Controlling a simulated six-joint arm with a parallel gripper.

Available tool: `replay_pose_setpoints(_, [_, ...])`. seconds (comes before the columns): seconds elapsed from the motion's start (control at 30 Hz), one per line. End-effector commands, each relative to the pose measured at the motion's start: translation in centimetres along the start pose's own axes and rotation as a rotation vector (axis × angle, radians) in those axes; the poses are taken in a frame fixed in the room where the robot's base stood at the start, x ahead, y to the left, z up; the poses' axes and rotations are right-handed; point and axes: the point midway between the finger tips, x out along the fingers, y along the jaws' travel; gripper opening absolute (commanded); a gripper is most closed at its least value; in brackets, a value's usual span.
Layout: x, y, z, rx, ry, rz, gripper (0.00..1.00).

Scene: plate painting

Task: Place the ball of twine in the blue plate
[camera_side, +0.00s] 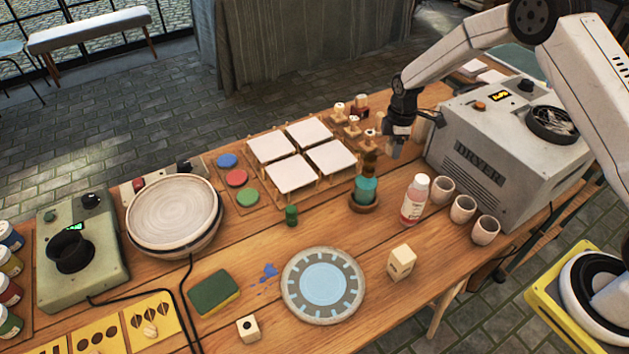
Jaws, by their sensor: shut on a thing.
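The blue plate (323,284) lies flat on the wooden table at the front middle. It has a pale blue centre, a speckled rim with blue marks, and nothing on it. My gripper (394,152) is at the back right of the table, beside the dryer and well away from the plate. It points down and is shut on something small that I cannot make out. I cannot clearly pick out the ball of twine; it may be hidden at the gripper.
Near my gripper stand small wooden-knobbed stamps (354,127), a teal item (366,188) in a brown saucer, a white-capped bottle (414,198) and the grey dryer (505,140). A wooden block (401,263) is right of the plate; a green sponge (214,292) is left.

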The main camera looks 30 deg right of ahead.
Motion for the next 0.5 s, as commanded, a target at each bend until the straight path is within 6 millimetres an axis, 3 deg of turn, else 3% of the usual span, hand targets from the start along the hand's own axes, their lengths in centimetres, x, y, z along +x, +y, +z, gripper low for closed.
replay_pose_setpoints(0.27, [-0.9, 0.0, 0.0, 0.000, 0.001, 0.001, 0.00])
replay_pose_setpoints(0.5, [-4.5, 0.1, 0.0, 0.000, 0.002, 0.005, 0.00])
